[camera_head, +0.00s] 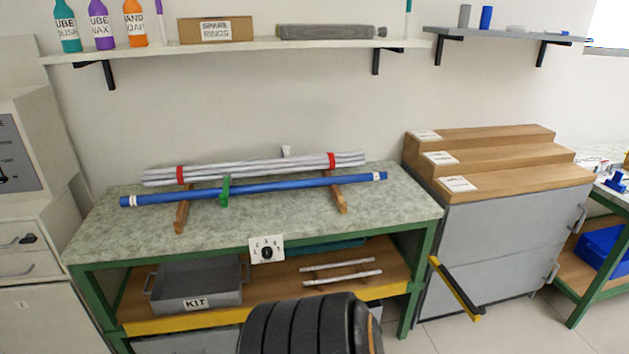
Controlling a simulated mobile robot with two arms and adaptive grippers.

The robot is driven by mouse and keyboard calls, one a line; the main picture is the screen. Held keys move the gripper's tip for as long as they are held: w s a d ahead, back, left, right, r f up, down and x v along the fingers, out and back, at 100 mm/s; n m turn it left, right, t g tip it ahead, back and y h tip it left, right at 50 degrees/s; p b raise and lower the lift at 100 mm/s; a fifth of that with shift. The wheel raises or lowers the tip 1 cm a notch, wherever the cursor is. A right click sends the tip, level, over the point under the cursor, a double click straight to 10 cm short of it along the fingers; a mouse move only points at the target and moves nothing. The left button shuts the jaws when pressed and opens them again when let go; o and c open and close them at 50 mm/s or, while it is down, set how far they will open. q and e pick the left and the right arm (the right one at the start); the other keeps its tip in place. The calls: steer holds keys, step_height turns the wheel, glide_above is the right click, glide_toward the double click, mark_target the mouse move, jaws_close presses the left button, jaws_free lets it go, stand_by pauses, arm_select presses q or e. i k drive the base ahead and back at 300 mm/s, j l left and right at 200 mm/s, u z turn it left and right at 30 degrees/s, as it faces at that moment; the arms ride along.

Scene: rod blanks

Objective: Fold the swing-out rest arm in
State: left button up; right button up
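The swing-out rest arm (455,287) is a yellow bar with a black pad along its top. It sticks out from near the front right leg of the green-framed bench, slanting down and right toward the viewer. It stands swung out from the bench, in front of the grey cabinet. Its pivot is at the upper end, by the bench leg. Neither of my grippers shows in this view. A dark ribbed part at the bottom middle hides some of the lower bench; I cannot tell which arm it belongs to.
The bench top (400,205) holds a blue rod (290,185) and a bundle of pale rods (255,168) on wooden supports. Below are a grey KIT tray (197,302) and two pale rods. A stepped wooden stand (515,180) tops the grey cabinet (500,245). Floor shows at lower right.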

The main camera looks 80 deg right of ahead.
mark_target(474, 313)
steer(key=k+l+z, duration=0.1)
steer(key=k+z, duration=0.15)
steer(key=z, duration=0.15)
steer(key=k+l+z, duration=0.2)
steer(key=z, duration=0.2)
steer(key=k+l+z, duration=0.2)
steer(key=z, duration=0.2)
steer(key=k+l+z, duration=0.15)
steer(key=l+z, duration=0.3)
steer(key=k+l, duration=0.15)
steer(key=l, duration=0.3)
steer(key=k+l+z, duration=0.1)
steer(key=l, duration=0.35)
steer(key=k+l+z, duration=0.1)
steer(key=l, duration=0.35)
steer(key=k+l, duration=0.15)
steer(key=l, duration=0.3)
steer(key=k+l+z, duration=0.1)
steer(key=l, duration=0.35)
